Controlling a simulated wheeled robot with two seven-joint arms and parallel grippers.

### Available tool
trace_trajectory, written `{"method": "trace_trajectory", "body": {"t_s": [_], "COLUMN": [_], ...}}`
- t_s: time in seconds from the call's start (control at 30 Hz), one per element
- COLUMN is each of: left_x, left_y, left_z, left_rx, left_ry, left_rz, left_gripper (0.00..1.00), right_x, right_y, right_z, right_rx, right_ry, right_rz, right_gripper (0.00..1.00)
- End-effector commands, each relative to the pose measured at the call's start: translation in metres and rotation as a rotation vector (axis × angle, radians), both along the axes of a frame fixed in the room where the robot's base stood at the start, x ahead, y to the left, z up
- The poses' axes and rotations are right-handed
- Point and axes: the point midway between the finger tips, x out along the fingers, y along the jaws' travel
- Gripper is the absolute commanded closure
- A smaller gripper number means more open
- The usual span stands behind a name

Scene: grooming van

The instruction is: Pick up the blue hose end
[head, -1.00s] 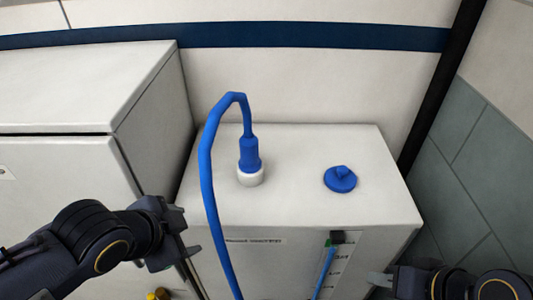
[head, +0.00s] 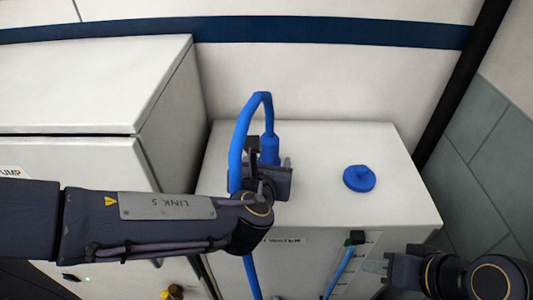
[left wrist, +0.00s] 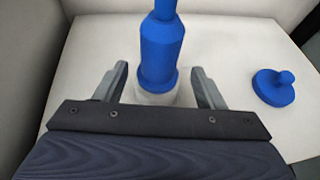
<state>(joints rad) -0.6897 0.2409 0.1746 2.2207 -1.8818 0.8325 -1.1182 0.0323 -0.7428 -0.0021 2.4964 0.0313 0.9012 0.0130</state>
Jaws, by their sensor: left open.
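The blue hose end (head: 269,149) stands upright on the white box; its lower part is hidden behind my left gripper in the head view. In the left wrist view the hose end (left wrist: 161,50) sits on a white fitting (left wrist: 158,97). My left gripper (left wrist: 159,84) is open, with one finger on each side of the fitting and a gap on both sides. It also shows in the head view (head: 267,170). My right gripper (head: 376,266) is low at the right, in front of the box; its jaw state is unclear.
A blue cap (head: 359,178) lies on the white box (head: 320,143), right of the hose; it also shows in the left wrist view (left wrist: 273,87). A taller white cabinet (head: 90,80) stands at the left. The blue hose (head: 238,140) loops down the box front.

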Motion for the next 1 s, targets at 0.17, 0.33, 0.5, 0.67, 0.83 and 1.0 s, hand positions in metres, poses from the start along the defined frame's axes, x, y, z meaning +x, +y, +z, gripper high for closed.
{"method": "trace_trajectory", "body": {"t_s": [0.17, 0.33, 0.5, 0.67, 0.83, 1.0], "left_x": [0.021, 0.045, 0.054, 0.054, 0.054, 0.053], "left_y": [-0.002, -0.006, -0.007, -0.007, -0.007, -0.007], "left_z": [-0.009, -0.018, -0.022, -0.022, -0.022, -0.022], "left_rx": [0.001, -0.002, -0.003, -0.004, -0.004, -0.004], "left_ry": [0.005, 0.004, 0.003, 0.002, 0.002, 0.004], "left_rz": [0.002, 0.003, 0.004, 0.004, 0.004, 0.003], "left_gripper": [0.37, 0.37, 0.37, 0.37, 0.56, 0.79], "right_x": [0.000, 0.000, 0.000, 0.000, 0.000, 0.000], "right_y": [0.000, 0.000, 0.000, 0.000, 0.000, 0.000], "right_z": [0.002, 0.005, 0.005, 0.005, 0.005, 0.005], "right_rx": [0.000, 0.000, 0.000, 0.000, 0.000, 0.000], "right_ry": [0.000, 0.000, 0.000, 0.000, 0.000, 0.000], "right_rz": [0.000, 0.000, 0.000, 0.000, 0.000, 0.000], "right_gripper": [0.66, 0.66, 0.66, 0.66, 0.66, 0.66]}}
